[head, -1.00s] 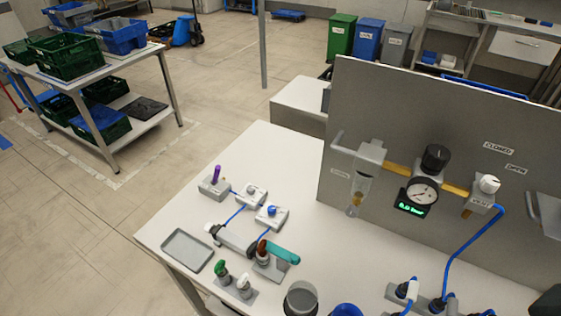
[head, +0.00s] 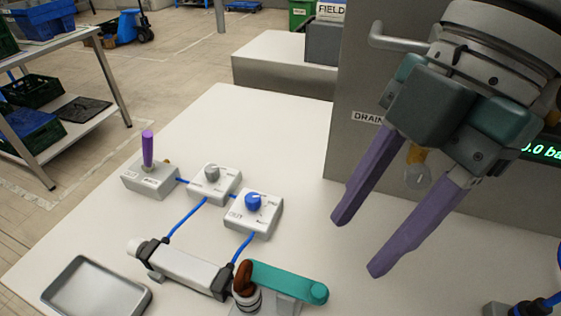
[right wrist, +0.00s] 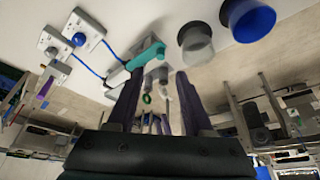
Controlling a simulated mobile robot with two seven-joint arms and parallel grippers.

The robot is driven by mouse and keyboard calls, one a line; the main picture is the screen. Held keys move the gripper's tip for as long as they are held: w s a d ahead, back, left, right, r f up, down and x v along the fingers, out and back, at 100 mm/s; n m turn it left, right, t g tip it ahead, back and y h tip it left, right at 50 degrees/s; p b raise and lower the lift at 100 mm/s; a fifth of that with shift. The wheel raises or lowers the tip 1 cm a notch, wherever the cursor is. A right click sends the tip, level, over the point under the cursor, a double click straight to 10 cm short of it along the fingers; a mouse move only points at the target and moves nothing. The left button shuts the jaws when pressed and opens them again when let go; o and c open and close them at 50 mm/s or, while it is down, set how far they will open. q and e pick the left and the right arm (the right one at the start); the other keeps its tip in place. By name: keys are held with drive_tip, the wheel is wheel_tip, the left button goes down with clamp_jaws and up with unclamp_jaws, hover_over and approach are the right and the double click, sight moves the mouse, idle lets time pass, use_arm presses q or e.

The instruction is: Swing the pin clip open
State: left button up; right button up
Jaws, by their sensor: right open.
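A rust-brown looped piece (head: 244,276), which looks like the pin clip, sits at the rod end of a grey cylinder (head: 187,268). It stands where the cylinder meets the teal lever (head: 287,281). My right gripper (head: 356,246) is open and empty, its purple fingers pointing down, above the table to the right of and above the lever in the head view. In the right wrist view the teal lever (right wrist: 147,56) shows near the fingertips; the clip cannot be made out there. My left gripper is in neither current view.
Valve boxes with a purple lever (head: 148,149), a grey knob (head: 211,172) and a blue knob (head: 254,201) stand behind the cylinder, joined by blue hoses. A grey tray (head: 97,287) lies front left. An upright panel (head: 352,150) rises behind my right gripper.

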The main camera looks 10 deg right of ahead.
sight(319, 290)
drive_tip(key=x, duration=0.8)
drive_tip(key=shift+s+a+f+b, duration=0.1)
drive_tip(key=shift+s+f+b, duration=0.1)
drive_tip(key=shift+b, duration=0.15)
drive_tip(key=shift+c, duration=0.2)
clamp_jaws()
